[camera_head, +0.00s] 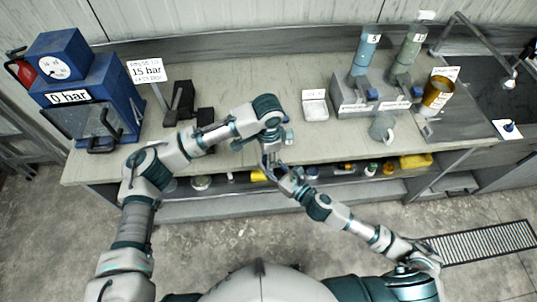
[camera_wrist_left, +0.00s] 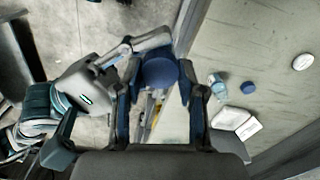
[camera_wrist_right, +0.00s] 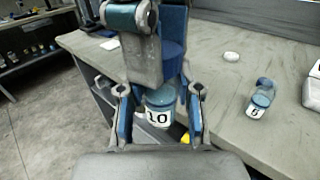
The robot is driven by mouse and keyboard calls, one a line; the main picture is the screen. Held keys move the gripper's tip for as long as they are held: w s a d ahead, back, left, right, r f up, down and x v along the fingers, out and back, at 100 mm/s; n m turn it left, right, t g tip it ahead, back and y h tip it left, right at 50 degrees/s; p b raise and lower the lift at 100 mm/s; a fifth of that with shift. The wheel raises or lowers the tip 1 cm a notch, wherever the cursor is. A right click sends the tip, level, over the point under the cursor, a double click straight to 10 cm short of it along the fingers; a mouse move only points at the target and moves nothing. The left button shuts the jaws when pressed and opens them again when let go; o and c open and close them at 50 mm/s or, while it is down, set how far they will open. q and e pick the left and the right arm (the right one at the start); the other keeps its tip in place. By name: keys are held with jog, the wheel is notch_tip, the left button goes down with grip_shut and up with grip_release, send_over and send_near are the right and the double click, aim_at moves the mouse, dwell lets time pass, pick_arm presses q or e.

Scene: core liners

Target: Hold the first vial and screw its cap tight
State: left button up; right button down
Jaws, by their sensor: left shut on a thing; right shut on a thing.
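A vial labelled 10 (camera_wrist_right: 160,110) stands roughly upright between the fingers of my right gripper (camera_wrist_right: 160,112), which is shut on it. My left gripper (camera_wrist_left: 160,85) is shut on a round dark blue cap (camera_wrist_left: 160,71), seen from above. In the right wrist view the left gripper (camera_wrist_right: 168,50) sits directly above the vial, hiding the joint between cap and vial; I cannot tell how tight it is. In the head view both grippers meet at the bench's front edge, left (camera_head: 268,150) above right (camera_head: 280,174), and the vial is too small to make out.
A white disc (camera_wrist_right: 231,56) lies farther off. A blue press (camera_head: 95,95) is at left, a cylinder rack (camera_head: 350,105) at right. Several items fill the shelf below.

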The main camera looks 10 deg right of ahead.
pick_arm(q)
jog(key=m, duration=0.5)
jog(key=shift+w, duration=0.1)
jog(key=m, duration=0.5)
jog(key=shift+m, duration=0.3)
jog(key=m, duration=1.5)
jog(key=shift+m, duration=0.4)
jog(key=m, duration=0.4)
jog(key=shift+m, duration=0.4)
jog(key=m, duration=0.3)
